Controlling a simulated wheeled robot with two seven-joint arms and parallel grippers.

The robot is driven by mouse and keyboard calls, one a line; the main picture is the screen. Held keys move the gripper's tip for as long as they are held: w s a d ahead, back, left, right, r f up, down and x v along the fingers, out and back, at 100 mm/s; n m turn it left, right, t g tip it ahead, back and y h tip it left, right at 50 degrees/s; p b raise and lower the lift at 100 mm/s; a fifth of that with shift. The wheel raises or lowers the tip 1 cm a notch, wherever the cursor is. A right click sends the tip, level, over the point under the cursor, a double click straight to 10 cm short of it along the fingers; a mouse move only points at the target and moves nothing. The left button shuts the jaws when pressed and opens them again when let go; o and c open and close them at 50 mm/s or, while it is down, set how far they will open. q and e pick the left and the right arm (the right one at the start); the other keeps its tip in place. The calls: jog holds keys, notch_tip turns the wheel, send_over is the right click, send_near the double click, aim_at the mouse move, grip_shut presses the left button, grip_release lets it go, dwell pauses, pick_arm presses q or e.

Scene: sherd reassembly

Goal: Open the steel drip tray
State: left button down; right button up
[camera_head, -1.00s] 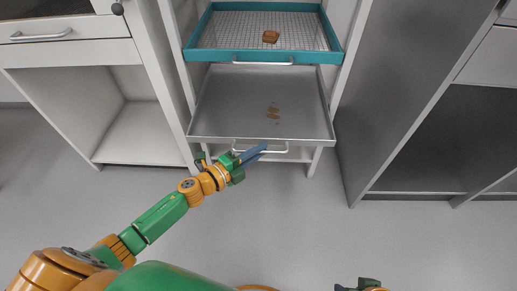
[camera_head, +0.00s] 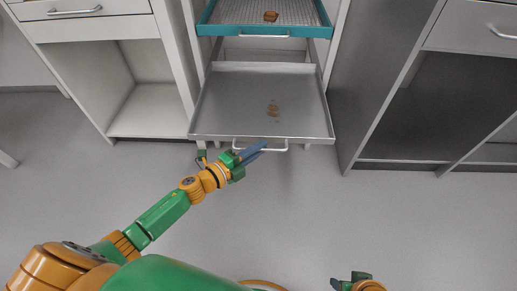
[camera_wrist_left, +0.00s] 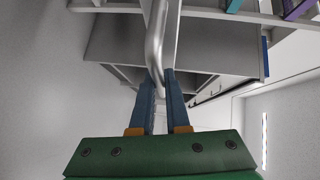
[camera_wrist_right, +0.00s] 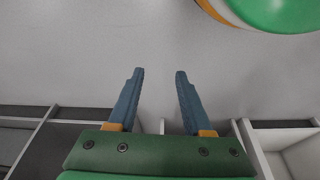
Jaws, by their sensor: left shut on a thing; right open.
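The steel drip tray (camera_head: 235,100) is slid out toward me from the white rack in the head view, with small brown stains on its floor. Its bar handle (camera_head: 275,149) runs along the front edge. My left gripper (camera_head: 254,151) is shut on this handle; in the left wrist view the metal handle (camera_wrist_left: 156,45) passes between the blue fingers (camera_wrist_left: 160,90). My right gripper (camera_wrist_right: 158,75) is open and empty over bare floor; its fingertips are out of the head view, where only the wrist shows at the bottom.
A teal-rimmed mesh tray (camera_head: 225,31) with a brown sherd (camera_head: 270,17) sits above the steel tray. A white cabinet (camera_head: 150,110) stands at left and a grey cabinet (camera_head: 375,110) at right. The floor (camera_head: 330,220) in front is clear.

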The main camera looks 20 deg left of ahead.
pick_arm(q)
jog(key=c, duration=0.9)
grip_release()
jog(key=shift+s+a, duration=0.1)
jog(key=shift+s, duration=0.05)
jog(key=p+v, duration=0.1)
jog(key=v, duration=0.5)
jog(key=shift+s+a+r+p, duration=0.1)
jog(key=shift+s+a+p, duration=0.05)
jog(key=shift+s+p, duration=0.25)
pick_arm(e)
notch_tip(320, 180, down, 4)
jog(key=shift+s+d, duration=0.1)
jog(key=shift+s, duration=0.05)
